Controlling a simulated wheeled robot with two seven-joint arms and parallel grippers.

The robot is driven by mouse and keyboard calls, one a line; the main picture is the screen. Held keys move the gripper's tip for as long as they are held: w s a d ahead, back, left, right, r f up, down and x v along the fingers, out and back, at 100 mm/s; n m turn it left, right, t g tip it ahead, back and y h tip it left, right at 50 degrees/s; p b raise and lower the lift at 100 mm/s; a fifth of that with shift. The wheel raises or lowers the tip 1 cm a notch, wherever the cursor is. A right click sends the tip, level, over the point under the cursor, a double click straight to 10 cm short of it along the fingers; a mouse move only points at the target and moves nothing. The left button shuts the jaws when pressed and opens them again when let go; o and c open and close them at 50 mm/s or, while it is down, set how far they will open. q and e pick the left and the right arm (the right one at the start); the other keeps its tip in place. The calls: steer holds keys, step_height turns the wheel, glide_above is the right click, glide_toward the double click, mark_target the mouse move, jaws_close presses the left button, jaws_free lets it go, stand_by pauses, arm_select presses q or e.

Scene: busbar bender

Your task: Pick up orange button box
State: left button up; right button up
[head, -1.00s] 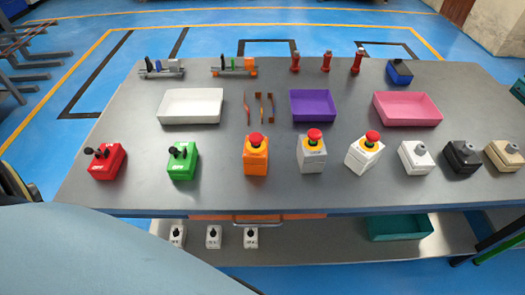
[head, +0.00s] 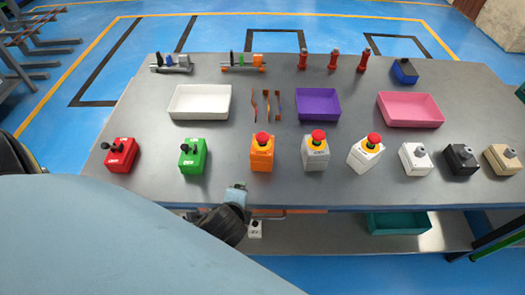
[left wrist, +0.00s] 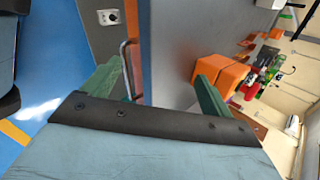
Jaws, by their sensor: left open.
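The orange button box (head: 261,157) stands upright on the grey table near its front edge, with a red mushroom button on a yellow ring on top. My left gripper (head: 237,189) is at the table's front edge, below and slightly left of the box in the head view, apart from it. In the left wrist view its two green fingers (left wrist: 160,88) are spread with nothing between them. An orange box (left wrist: 224,72) shows there just past the right finger, which partly covers it. My right gripper is not in view.
A green box (head: 193,158) stands to the left and a grey box with a red button (head: 315,154) to the right. A white tray (head: 174,115) and a purple tray (head: 335,105) lie behind. A white switch box (head: 255,229) is on the lower shelf.

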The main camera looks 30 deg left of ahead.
mark_target(260, 158)
arm_select(q)
steer(key=w+r+m, duration=0.1)
steer(key=m, duration=0.1)
steer(key=w+r+m+t+y, duration=0.1)
steer(key=m, duration=0.1)
steer(key=w+r+m+t, duration=0.1)
steer(key=m, duration=0.1)
steer(key=shift+a, duration=0.15)
steer(key=w+m+t, duration=0.1)
steer(key=w+m, duration=0.2)
steer(key=w+a+m+t, duration=0.1)
steer(key=w+m, duration=0.3)
steer(key=w+m+t+y, duration=0.1)
steer(key=w+m, duration=0.2)
steer(key=shift+w+a+r+m, duration=0.15)
steer(key=shift+w+a+m, duration=0.15)
steer(key=x, duration=0.5)
steer(key=shift+w+r+b, duration=0.2)
steer(key=shift+w+b, duration=0.05)
steer(key=shift+b, duration=0.1)
steer(key=c, duration=1.2)
